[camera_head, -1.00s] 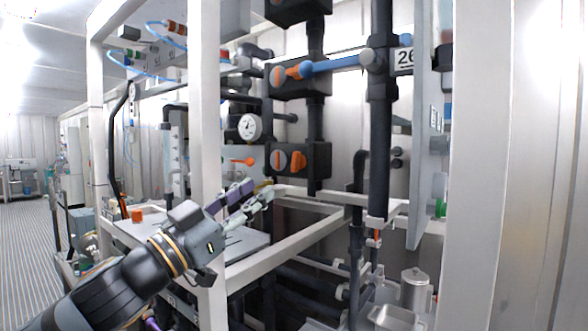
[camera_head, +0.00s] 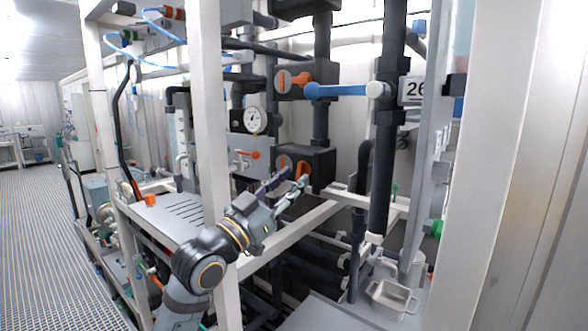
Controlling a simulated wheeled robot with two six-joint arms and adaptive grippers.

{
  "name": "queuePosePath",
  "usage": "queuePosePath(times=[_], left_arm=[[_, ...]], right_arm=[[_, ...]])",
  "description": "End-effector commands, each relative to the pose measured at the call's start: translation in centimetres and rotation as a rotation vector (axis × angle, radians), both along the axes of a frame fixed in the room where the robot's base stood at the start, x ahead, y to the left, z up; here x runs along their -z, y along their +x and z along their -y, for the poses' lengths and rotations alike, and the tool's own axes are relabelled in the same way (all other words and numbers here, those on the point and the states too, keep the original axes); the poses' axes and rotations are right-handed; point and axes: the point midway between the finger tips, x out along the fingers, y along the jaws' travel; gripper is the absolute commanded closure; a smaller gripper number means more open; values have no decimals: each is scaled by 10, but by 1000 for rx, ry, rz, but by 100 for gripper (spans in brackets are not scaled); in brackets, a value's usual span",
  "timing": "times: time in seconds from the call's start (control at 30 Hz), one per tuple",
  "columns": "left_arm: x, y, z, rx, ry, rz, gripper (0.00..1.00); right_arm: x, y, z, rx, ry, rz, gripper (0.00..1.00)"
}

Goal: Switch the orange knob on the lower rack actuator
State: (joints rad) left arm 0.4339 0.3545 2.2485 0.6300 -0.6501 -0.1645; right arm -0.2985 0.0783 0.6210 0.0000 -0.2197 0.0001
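The lower rack actuator (camera_head: 320,160) is a black box on the pipework near the middle of the view. Its orange knob (camera_head: 303,168) sticks out from the front, to the right of a round orange-and-grey face (camera_head: 284,164). My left gripper (camera_head: 298,177) is just below and in front of the knob. Its two fingers, one purple and one pale green, are apart, and nothing shows between them. The tips overlap the lower edge of the actuator in the picture; I cannot tell whether they touch the knob. My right gripper is not in view.
An upper black actuator (camera_head: 312,80) has a similar orange knob and a blue handle (camera_head: 340,90) beside it. A white frame post (camera_head: 208,130) stands left of the gripper. A gauge (camera_head: 256,120) and a small orange valve handle (camera_head: 250,154) are nearby.

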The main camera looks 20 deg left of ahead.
Motion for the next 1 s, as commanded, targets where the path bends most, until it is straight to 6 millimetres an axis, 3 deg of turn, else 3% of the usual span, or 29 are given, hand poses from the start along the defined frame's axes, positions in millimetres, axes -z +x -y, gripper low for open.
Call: queuePosePath(times=[0.2,0.47,0.73,1.0], left_arm=[[-6,12,6,3,1,0,66],[-5,13,7,2,3,0,66],[-6,13,7,2,3,1,100],[-7,12,7,1,3,3,100]], right_arm=[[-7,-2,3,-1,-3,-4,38],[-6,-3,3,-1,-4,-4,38],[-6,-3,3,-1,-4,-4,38],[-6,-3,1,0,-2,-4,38]])
